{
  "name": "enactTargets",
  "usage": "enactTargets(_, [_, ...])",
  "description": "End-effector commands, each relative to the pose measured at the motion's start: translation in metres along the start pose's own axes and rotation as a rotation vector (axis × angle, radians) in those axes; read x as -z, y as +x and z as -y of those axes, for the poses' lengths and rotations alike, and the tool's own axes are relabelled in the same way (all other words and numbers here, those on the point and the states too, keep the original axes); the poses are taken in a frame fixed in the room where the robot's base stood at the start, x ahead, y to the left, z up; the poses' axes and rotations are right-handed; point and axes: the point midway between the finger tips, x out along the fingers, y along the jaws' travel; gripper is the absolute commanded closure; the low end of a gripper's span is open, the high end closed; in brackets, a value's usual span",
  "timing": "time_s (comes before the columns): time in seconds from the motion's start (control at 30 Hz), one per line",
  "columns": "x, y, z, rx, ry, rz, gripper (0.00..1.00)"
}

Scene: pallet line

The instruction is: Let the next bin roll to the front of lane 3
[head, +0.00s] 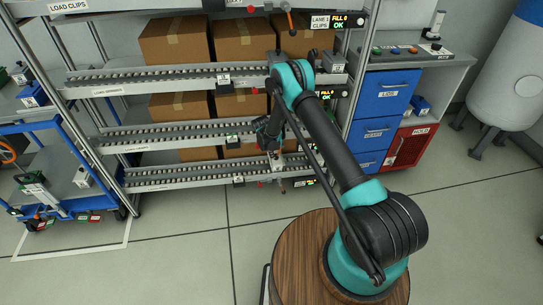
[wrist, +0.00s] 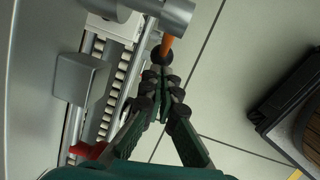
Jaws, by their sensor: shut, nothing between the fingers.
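The rack shows several roller lanes in the head view, including an upper one (head: 165,80), a middle one (head: 170,134) and the lowest one (head: 190,176). The top sign reads lane 1; the lower lane numbers are too small to read, so I cannot tell which is lane 3. No bin is clearly visible on the rollers. My gripper (head: 272,152) is at the rack's right part, near the lower lanes. In the wrist view my gripper (wrist: 163,57) is shut and empty, its tips beside an orange lever (wrist: 167,44); contact cannot be told. Rollers (wrist: 112,80) run to its left.
Cardboard boxes (head: 172,41) stand behind the lanes. A blue cart (head: 65,180) is at the left; a bench with blue drawers (head: 388,92) and a red hold drawer (head: 408,147) is at the right. A red part (wrist: 88,151) sits left of my fingers.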

Motion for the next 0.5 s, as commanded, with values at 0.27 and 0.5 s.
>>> enactTargets(0.27, [-0.0011, 0.0021, 0.0004, 0.000, 0.000, 0.000, 1.00])
enactTargets(0.5, [-0.0022, 0.0043, 0.0009, 0.000, 0.000, 0.000, 1.00])
